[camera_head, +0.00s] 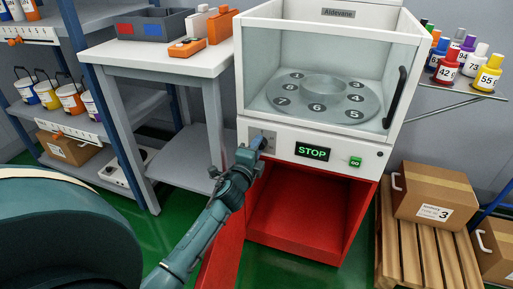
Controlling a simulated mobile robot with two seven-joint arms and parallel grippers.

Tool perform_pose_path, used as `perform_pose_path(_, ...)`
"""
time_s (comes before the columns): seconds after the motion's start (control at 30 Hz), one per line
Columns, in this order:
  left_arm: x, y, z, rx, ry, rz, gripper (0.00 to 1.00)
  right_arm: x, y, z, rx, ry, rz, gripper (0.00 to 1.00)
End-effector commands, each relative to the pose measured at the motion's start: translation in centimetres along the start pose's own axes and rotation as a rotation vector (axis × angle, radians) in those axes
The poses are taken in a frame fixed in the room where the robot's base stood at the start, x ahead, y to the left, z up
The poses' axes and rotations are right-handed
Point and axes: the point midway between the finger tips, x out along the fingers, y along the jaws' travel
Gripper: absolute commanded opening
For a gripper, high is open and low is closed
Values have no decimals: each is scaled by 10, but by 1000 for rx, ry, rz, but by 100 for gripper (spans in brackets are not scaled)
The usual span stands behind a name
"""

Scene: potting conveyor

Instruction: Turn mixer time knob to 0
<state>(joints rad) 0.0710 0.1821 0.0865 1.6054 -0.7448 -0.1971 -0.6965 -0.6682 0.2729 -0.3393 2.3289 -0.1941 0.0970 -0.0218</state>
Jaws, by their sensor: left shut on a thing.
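The mixer (345,75) is a white cabinet with a clear front window on a red base. Its front panel has a display (312,151) reading STOP in green and a green GO button (355,162). My left gripper (260,143) is at the left end of this panel, over a small grey plate (263,134). It is shut on what seems to be the time knob, which the fingers hide. I cannot read the knob's setting. My right gripper is not in view.
A white table (155,58) with an open bin (153,25) and orange tools stands left of the mixer. At right, a shelf holds numbered bottles (447,67), and a cardboard box (435,195) sits on a wooden pallet (410,250). Green floor shows in front.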

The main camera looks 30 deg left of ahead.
Motion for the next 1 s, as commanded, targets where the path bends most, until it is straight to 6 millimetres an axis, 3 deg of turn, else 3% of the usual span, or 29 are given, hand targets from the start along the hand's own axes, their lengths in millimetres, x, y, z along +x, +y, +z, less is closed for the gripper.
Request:
perform_pose_path(0.63, 0, 1, 0, -56, 0, 1, 10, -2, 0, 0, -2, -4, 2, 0)
perform_pose_path(0.67, 0, 1, 0, -56, 0, 1, 33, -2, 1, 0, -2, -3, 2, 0)
perform_pose_path(0.9, 0, 1, 0, -54, 0, 1, 53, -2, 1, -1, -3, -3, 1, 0)
perform_pose_path(1.0, 0, 0, 0, -53, 0, 1, 55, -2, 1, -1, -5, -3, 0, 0)
